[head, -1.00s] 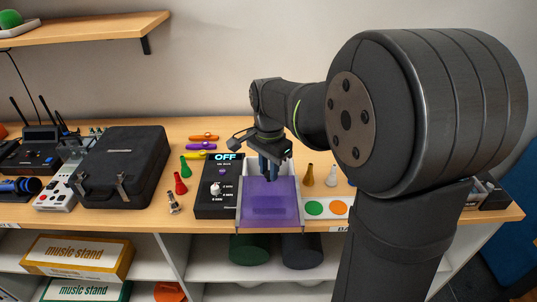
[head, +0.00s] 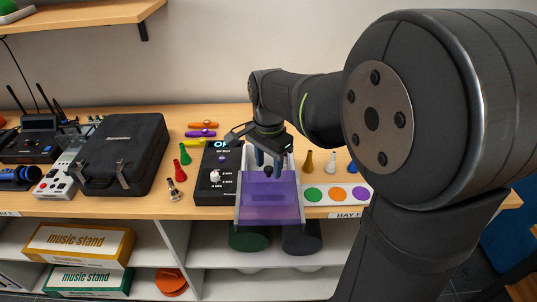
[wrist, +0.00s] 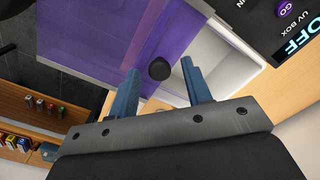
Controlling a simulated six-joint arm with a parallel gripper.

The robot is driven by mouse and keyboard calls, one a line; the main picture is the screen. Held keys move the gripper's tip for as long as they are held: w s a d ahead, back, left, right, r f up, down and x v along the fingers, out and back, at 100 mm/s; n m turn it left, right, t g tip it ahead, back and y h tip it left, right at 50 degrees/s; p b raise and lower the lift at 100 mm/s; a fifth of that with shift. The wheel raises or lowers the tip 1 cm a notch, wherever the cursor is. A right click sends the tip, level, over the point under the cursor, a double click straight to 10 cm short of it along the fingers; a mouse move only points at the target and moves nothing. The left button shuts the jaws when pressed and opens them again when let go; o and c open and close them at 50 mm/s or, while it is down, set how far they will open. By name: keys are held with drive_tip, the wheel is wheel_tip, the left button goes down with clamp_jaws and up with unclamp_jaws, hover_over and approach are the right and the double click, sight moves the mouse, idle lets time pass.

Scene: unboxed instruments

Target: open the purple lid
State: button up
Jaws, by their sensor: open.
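The translucent purple lid (head: 268,205) lies on a white box (head: 298,161) near the table's front edge. Its front end reaches past that edge, and the white back part of the box shows uncovered behind it. A round dark knob sits on the lid, also seen in the wrist view (wrist: 160,69). My gripper (head: 268,170) is open at the lid's back end. In the wrist view its two blue fingers (wrist: 163,76) stand apart, with the knob showing between them. I cannot tell whether a finger touches it.
A black UV box panel (head: 217,175) stands close on the left. Brown (head: 308,162) and white (head: 331,162) pawn-like pieces and a strip with coloured discs (head: 337,194) are on the right. A black case (head: 125,155) and small red and green pieces are farther left.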

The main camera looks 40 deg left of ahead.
wheel_tip(320, 180, up, 17)
drive_tip(key=shift+r, duration=0.2)
drive_tip(key=shift+f, duration=0.15)
idle(0.6)
wheel_tip(320, 180, down, 17)
drive_tip(key=shift+f, duration=0.15)
idle(0.4)
